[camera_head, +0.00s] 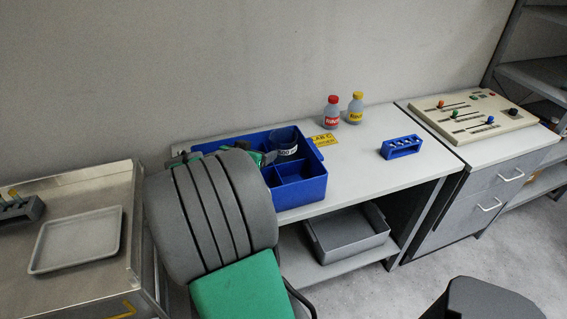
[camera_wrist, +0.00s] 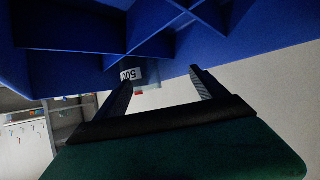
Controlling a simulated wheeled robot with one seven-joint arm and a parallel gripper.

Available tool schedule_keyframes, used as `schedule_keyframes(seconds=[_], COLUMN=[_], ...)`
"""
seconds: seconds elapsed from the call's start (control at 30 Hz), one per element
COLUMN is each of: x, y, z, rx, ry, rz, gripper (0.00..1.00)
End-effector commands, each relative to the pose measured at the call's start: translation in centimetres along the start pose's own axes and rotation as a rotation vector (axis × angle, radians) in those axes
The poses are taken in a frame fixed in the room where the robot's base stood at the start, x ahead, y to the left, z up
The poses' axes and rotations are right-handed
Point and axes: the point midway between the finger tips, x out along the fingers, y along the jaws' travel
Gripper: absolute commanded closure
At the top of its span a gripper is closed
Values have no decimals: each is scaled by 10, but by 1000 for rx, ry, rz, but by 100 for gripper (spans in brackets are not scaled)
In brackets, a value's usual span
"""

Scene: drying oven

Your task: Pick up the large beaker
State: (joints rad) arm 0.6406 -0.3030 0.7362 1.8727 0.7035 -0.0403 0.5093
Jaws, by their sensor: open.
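The large beaker (camera_head: 284,146) is dark and see-through with a white band label. It stands in a back compartment of the blue divided box (camera_head: 303,192) on the bench. In the wrist view its label (camera_wrist: 129,75) shows upside down, near the tip of the left finger. My gripper (camera_wrist: 160,80) is open, its two dark fingers apart and pointing toward the beaker. In the head view my gripper (camera_head: 269,156) is close to the beaker's left side, mostly hidden by my arm. I cannot tell whether a finger touches the glass.
A red-capped bottle (camera_head: 332,113), a yellow-capped bottle (camera_head: 355,108) and a blue rack (camera_head: 401,147) stand on the bench right of the box. The box's walls and dividers (camera_wrist: 85,38) are close to the fingers. A grey tray (camera_head: 77,240) lies on the left cart.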

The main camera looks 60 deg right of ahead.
Motion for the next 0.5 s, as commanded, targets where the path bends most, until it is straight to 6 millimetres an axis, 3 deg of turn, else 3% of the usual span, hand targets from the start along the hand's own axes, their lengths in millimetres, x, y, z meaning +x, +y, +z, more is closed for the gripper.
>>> schedule_keyframes(seconds=[0.03, 0.13, 0.5], x=[18, 33, 86], y=[20, 40, 48], z=[-1, -10, -22], rx=[25, 51, 54], ry=[44, 100, 108], rz=[46, 90, 99], gripper=[19, 19, 19])
